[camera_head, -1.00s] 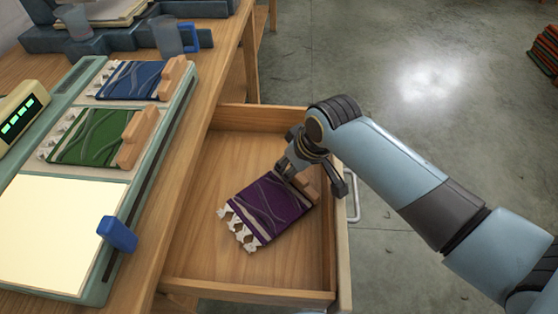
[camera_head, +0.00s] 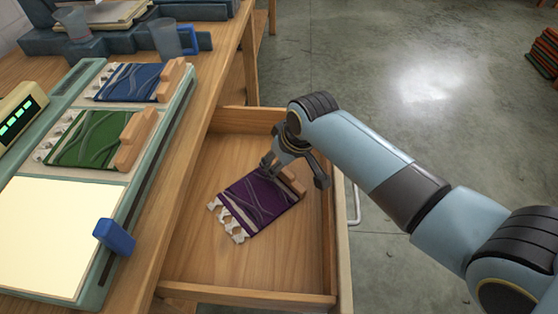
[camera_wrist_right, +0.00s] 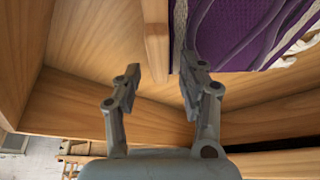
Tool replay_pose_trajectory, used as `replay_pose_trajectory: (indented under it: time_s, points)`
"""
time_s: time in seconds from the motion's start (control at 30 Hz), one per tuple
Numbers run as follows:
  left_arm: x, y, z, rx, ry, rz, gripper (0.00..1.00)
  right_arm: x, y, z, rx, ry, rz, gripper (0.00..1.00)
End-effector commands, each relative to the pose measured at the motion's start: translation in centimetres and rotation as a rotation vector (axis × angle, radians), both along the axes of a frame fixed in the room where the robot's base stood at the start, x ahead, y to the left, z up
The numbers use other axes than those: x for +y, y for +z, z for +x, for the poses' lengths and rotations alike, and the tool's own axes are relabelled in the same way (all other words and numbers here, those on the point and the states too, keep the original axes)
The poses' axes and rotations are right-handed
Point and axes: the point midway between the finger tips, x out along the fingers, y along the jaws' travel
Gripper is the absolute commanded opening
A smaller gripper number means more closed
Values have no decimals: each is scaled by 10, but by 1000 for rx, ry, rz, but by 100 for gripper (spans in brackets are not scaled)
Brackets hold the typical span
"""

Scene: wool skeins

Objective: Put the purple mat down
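The purple mat (camera_head: 255,200) has grey wavy lines, white tassels at its lower left and a wooden bar (camera_head: 292,184) at its right end. It appears to lie on the floor of the open drawer. The mat also shows at the top of the right wrist view (camera_wrist_right: 235,30). My right gripper (camera_head: 280,168) is at the bar end of the mat. In the right wrist view its fingers (camera_wrist_right: 160,75) stand on both sides of the wooden bar (camera_wrist_right: 156,50), with a small gap on each side. My left gripper is out of view.
The open wooden drawer (camera_head: 290,262) has bare floor around the mat. On the table at left, a green tray (camera_head: 150,190) holds a blue mat (camera_head: 128,82), a green mat (camera_head: 90,138) and a blank cream panel (camera_head: 45,235). A blue handle (camera_head: 113,237) sits at the tray's edge.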

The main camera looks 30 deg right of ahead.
Motion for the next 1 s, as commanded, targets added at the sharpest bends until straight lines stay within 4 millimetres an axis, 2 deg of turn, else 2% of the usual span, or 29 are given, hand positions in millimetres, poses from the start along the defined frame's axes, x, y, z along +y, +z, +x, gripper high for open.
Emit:
replay_pose_trajectory:
  time_s: [0.17,0.27,0.7,0.83,1.0]
  points:
    - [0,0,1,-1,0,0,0,0,1,0,0,0,0,41]
    - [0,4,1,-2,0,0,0,-1,10,-3,-2,0,-1,41]
    - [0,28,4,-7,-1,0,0,-5,94,-37,-3,0,0,41]
    - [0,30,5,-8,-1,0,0,-6,107,-42,-2,0,0,41]
    - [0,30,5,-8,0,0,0,-6,113,-45,0,0,0,41]
